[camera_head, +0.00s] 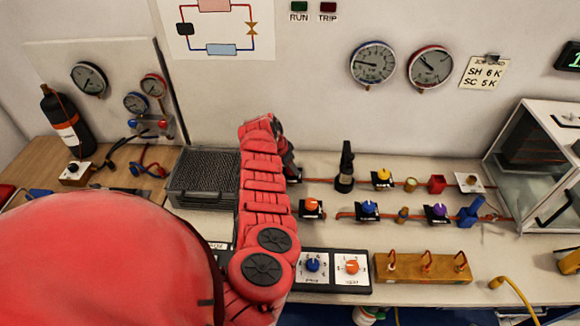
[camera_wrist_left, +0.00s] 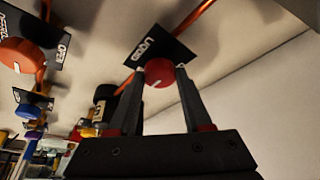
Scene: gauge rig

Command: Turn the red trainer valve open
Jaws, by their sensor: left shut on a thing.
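The red trainer valve is a round red knob (camera_wrist_left: 159,72) with a pale pointer mark, mounted on a black plate (camera_wrist_left: 163,47) with white lettering, on a copper pipe. My left gripper (camera_wrist_left: 160,80) is shut on this knob, one finger on each side of it in the left wrist view. In the head view my red left arm reaches up over the bench, and the left gripper (camera_head: 290,167) points down at the left end of the upper pipe row. The red valve is hidden there behind the gripper. My right gripper is not in view.
An orange knob (camera_head: 311,205), a blue knob (camera_head: 368,207), a purple knob (camera_head: 438,210) and a yellow knob (camera_head: 383,175) stand nearby on the pipes. A black upright fitting (camera_head: 345,170) is just right of my gripper. A mesh-topped box (camera_head: 203,175) lies left of my arm.

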